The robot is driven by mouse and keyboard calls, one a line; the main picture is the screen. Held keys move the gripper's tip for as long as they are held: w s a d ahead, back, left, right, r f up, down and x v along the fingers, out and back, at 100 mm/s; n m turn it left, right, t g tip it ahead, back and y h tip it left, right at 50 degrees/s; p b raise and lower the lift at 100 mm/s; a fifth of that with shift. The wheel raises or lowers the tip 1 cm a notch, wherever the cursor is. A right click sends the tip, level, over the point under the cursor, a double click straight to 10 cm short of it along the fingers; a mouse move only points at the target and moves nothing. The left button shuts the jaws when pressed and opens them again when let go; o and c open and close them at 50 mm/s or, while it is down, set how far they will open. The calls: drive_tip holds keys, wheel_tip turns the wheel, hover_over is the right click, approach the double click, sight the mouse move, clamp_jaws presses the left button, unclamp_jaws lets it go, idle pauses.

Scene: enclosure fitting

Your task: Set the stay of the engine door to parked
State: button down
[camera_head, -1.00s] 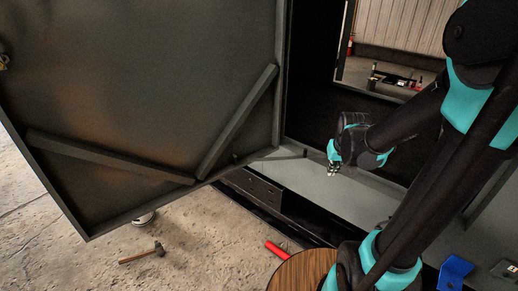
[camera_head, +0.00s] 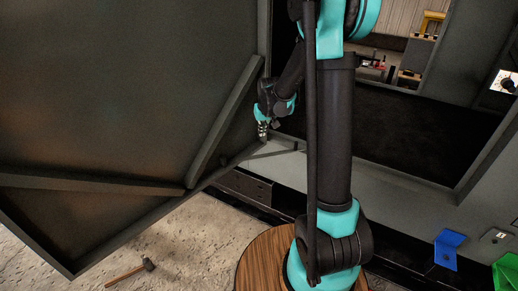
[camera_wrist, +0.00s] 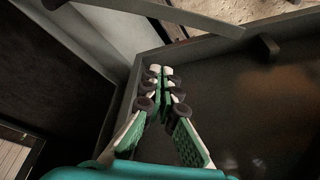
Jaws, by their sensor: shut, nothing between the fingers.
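The engine door (camera_head: 110,110) is a large dark panel standing open at the left, its braced inner face showing. The stay (camera_head: 275,154) is a thin grey bar between the door's lower edge and the enclosure sill. In the wrist view it appears as a pale bar (camera_wrist: 190,15) across the top. I cannot tell how its ends are seated. My gripper (camera_head: 262,136) is shut and empty, pointing down near the door's hinge-side lower corner, above the stay. In the wrist view its fingertips (camera_wrist: 160,70) are together beside the door's rim, apart from the bar.
A small dark peg (camera_wrist: 268,46) stands by the door's rim. The enclosure opening (camera_head: 420,130) is at the right, with a grey sill below. A hammer (camera_head: 130,273) lies on the floor. A blue bracket (camera_head: 447,248) and a green bin (camera_head: 506,272) are at lower right.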

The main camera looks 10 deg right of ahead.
drive_tip(key=shift+f, duration=0.1)
drive_tip(key=d+x, duration=0.1)
drive_tip(key=x, duration=0.9)
drive_tip(key=shift+s+a, duration=0.1)
drive_tip(key=shift+s, duration=1.95)
